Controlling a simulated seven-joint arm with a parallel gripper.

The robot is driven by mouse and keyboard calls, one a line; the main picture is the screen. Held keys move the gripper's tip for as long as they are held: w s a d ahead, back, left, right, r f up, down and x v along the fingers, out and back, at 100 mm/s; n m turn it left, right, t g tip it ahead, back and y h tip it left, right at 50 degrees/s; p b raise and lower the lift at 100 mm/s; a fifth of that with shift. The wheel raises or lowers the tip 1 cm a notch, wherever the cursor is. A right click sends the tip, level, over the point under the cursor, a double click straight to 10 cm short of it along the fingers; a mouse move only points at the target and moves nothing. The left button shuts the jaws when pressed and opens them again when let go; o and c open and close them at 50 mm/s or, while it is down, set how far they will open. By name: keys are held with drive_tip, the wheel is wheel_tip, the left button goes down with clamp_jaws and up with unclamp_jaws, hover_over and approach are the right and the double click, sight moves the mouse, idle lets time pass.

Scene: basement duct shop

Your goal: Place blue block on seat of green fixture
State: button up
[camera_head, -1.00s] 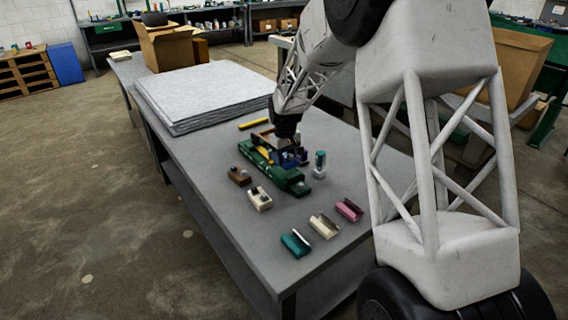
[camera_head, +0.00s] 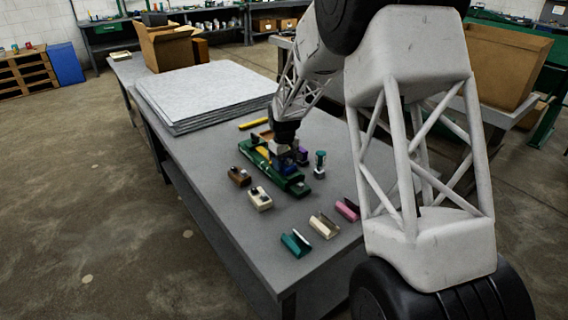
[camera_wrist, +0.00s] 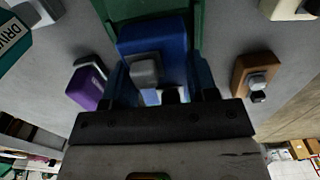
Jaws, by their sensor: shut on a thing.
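The green fixture (camera_head: 292,186) lies on the grey table, and its green body also shows at the top of the wrist view (camera_wrist: 133,8). The blue block (camera_wrist: 153,38) is between the fingers of my gripper (camera_wrist: 163,98), which is shut on it. A grey knob-like part sits on the block's near face. In the head view my gripper (camera_head: 284,152) is directly over the fixture, with the blue block (camera_head: 284,163) just below it. The block overlaps the fixture in both views; I cannot tell whether it touches the seat, which is hidden.
A purple block (camera_wrist: 87,88) and a brown block (camera_wrist: 254,74) flank the fixture. A teal-topped piece (camera_head: 319,164) stands to its right. Cream (camera_head: 260,198), teal (camera_head: 296,242) and pink (camera_head: 347,209) blocks lie nearer.

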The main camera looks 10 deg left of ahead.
sight(284, 161)
drive_tip(key=shift+f, duration=0.2)
drive_tip(key=shift+f, duration=0.15)
drive_tip(key=o, duration=1.2)
drive_tip(key=shift+c, duration=0.2)
wheel_tip(284, 161, up, 12)
idle(0.8)
